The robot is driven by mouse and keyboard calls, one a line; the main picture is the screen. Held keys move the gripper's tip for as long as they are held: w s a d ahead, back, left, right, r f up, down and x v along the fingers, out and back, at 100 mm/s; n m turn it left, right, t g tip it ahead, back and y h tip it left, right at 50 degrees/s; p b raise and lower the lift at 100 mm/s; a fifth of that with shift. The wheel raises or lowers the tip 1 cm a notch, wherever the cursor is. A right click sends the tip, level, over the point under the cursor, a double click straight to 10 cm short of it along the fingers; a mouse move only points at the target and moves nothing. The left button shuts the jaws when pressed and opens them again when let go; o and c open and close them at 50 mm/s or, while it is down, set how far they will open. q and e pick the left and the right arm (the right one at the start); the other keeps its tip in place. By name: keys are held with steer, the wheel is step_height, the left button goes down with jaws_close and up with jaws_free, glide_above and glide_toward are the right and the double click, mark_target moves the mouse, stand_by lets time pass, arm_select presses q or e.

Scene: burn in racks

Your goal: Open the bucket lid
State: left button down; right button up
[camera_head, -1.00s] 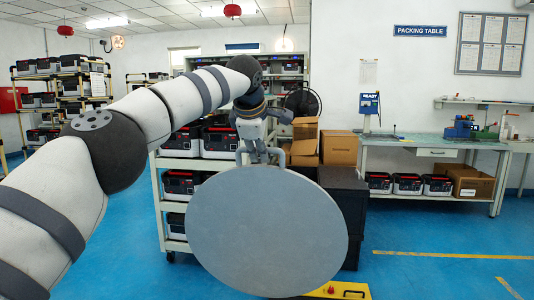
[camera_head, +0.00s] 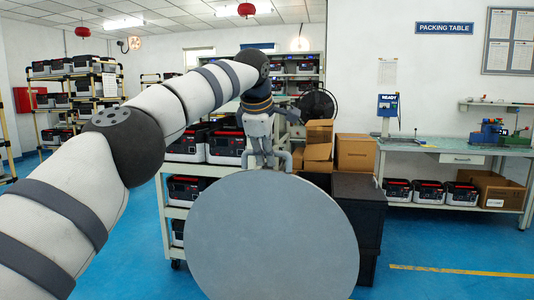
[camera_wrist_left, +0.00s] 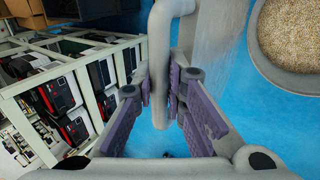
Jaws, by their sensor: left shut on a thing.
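The bucket lid (camera_head: 272,240) is a large grey disc that hangs steeply tilted in front of me in the head view. My left gripper (camera_head: 267,163) is at its top edge. In the left wrist view, the purple-padded fingers of my left gripper (camera_wrist_left: 163,88) are shut on the lid's grey handle (camera_wrist_left: 170,35). The open bucket (camera_wrist_left: 262,62) shows at the top right there, apart from the lid, with grainy beige material inside. The bucket cannot be made out in the head view. My right gripper is not in view.
A white shelf cart (camera_head: 162,218) with black-and-red units stands behind the lid at left; black crates (camera_head: 362,215) and cardboard boxes (camera_head: 356,153) stand at its right. A packing table (camera_head: 455,146) is at the right. Blue floor is clear at the front right.

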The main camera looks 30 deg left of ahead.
arm_select(q)
steer(key=shift+f, duration=0.45)
steer(key=c, duration=1.6)
jaws_free()
steer(key=shift+r, duration=0.1)
steer(key=shift+r, duration=0.15)
steer(key=shift+r, duration=0.2)
steer(key=v, duration=1.1)
steer(key=shift+s+r, duration=0.2)
steer(key=shift+r, duration=0.05)
steer(key=shift+f, duration=0.1)
